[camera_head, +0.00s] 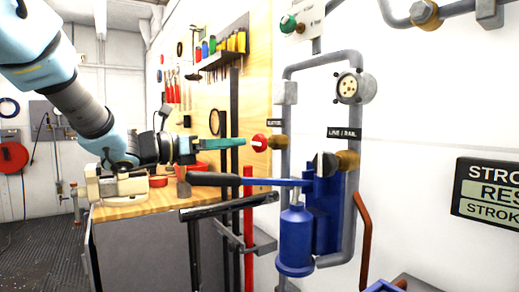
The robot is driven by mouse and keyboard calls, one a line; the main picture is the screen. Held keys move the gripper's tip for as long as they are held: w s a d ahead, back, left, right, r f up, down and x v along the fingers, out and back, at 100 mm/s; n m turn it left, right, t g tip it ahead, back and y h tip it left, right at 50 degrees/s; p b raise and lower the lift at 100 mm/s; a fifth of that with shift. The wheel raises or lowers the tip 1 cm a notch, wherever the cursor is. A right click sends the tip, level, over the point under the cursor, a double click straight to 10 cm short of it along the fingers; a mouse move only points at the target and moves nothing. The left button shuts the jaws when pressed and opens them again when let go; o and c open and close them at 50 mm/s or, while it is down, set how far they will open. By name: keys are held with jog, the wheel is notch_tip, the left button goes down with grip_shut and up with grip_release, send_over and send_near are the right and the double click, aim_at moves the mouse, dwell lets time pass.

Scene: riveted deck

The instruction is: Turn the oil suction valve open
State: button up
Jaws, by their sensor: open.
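The suction valve is a red round knob (259,142) with a whitish mark on its face, on a brass fitting (279,142) joined to a grey pipe. A small dark label (274,123), seemingly reading "SUCTION", is above it. My gripper (242,142) points right toward the knob from the left, its green fingers level with it. The fingertips are just short of the knob's face, with a small gap in the picture. The fingers overlap in this view, so the space between them is hidden. Nothing shows held in them.
A black-and-white knob (326,163) on brass is at lower right under a "LINE / RAIL" label (344,133). A blue hand pump (295,240) with a long lever stands below. A wooden workbench (140,204) with a vise lies below my arm. Tools hang behind.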

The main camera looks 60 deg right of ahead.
aim_at(254, 142)
jog(key=p+x, duration=0.2)
jog(key=x, duration=0.7)
jog(key=shift+d, duration=0.45)
jog(key=shift+c, duration=0.4)
jog(key=c, duration=1.3)
